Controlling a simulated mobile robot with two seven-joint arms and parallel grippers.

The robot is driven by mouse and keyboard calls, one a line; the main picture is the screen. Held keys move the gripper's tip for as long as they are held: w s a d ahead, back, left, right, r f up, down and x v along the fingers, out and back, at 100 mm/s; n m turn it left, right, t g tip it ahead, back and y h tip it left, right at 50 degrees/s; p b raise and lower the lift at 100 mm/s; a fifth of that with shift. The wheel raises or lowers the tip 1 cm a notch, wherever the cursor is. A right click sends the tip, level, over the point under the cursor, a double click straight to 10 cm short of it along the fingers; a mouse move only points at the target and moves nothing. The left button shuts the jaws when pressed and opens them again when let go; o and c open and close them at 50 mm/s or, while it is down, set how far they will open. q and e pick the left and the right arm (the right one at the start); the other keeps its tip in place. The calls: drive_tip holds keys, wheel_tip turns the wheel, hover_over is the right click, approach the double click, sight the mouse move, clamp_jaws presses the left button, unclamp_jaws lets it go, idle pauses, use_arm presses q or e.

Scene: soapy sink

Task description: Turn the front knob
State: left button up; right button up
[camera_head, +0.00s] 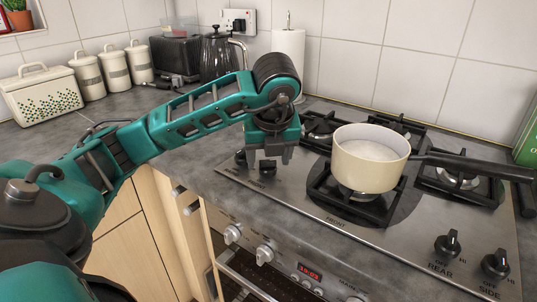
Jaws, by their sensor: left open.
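My left gripper (269,156) points down over the left edge of the steel hob (385,232), its two fingers apart. A black knob (268,168) shows at the fingertips, between or just beyond them; I cannot tell whether they touch it. Another dark knob (240,155) is beside it, partly hidden by the gripper. The word FRONT is printed on the hob's near edge, right of these knobs. Two more black knobs stand at the right, marked REAR (447,244) and SIDE (495,263). My right gripper is not in view.
A cream saucepan (366,176) with pale contents sits on the near burner, its black handle (470,163) reaching right. Oven knobs (265,254) are on the front panel below. A kettle (217,56), toaster (176,58) and paper roll (287,50) stand behind my arm.

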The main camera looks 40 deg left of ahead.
use_arm(q)
drive_tip(key=p+v, duration=0.7)
drive_tip(key=v, duration=0.6)
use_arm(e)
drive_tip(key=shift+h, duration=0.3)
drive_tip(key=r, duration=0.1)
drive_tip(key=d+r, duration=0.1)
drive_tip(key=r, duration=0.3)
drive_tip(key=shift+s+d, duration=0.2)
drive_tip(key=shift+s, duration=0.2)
use_arm(q)
drive_tip(key=shift+f, duration=0.1)
